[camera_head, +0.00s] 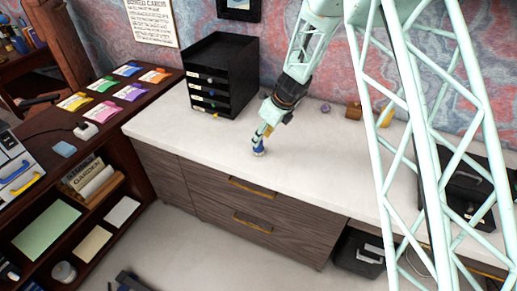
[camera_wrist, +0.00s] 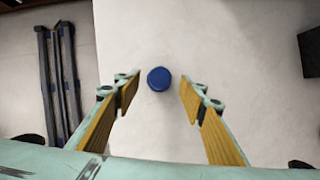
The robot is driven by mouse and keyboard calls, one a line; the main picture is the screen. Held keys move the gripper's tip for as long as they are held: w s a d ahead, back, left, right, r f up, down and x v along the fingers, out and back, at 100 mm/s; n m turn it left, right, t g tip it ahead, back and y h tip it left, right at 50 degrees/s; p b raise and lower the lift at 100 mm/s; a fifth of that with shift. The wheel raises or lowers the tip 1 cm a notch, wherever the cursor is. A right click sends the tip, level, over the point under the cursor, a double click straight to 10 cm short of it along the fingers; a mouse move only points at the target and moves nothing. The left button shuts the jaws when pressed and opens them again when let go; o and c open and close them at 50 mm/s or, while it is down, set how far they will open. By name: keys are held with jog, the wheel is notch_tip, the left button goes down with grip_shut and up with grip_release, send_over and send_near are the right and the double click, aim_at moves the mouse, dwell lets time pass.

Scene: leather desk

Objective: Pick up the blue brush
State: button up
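The blue brush (camera_head: 259,150) stands on the white countertop (camera_head: 330,150), near the counter's front edge. In the wrist view it shows from above as a round blue top (camera_wrist: 159,79). My gripper (camera_head: 262,138) is right above and around it in the head view. In the wrist view my gripper (camera_wrist: 157,95) is open, with one yellow-padded finger on each side of the brush and a visible gap on both sides. The brush's lower part is hidden in the wrist view. Whether the fingers are level with it is hard to tell.
A black drawer unit (camera_head: 223,75) stands on the counter at back left. An orange-brown block (camera_head: 353,111) and a small purple item (camera_head: 326,107) lie at the back. A black case (camera_head: 465,185) sits at the right. The counter around the brush is clear.

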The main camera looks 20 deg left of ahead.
aim_at(259, 151)
jog(key=shift+b+x, duration=0.4)
jog(key=shift+x, duration=1.7)
jog(key=c, duration=1)
